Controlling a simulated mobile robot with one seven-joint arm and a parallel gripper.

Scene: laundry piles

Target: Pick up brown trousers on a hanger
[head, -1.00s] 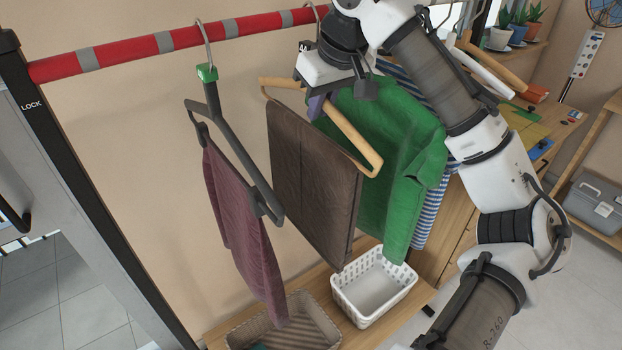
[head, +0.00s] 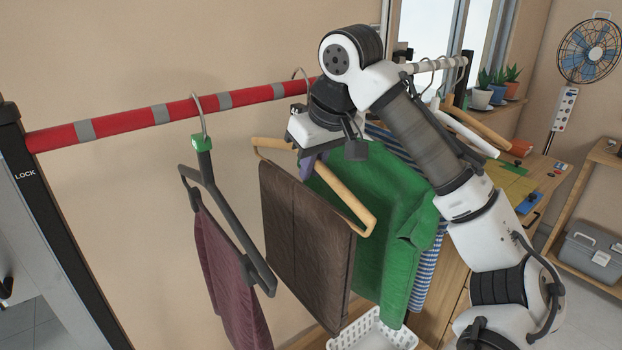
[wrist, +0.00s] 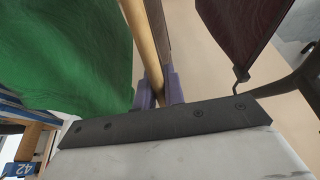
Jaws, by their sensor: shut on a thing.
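The brown trousers (head: 300,225) hang folded over a wooden hanger (head: 352,208), between a burgundy garment and a green top. The hanger's metal hook (head: 299,74) is at the red rail. My gripper (head: 310,166) is at the hanger's upper middle, with its purple fingers partly hidden in the head view. In the wrist view, my gripper (wrist: 158,93) has one finger on each side of the wooden hanger (wrist: 145,45) and is shut on it. The brown trousers (wrist: 161,40) show there as a narrow dark strip beside the wood.
The burgundy trousers (head: 228,275) hang on a dark hanger (head: 236,228) to the left. The green top (head: 385,240) hangs close on the right, with a striped garment (head: 425,275) behind it. The red rail (head: 185,110) runs above. A white basket (head: 372,338) stands below.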

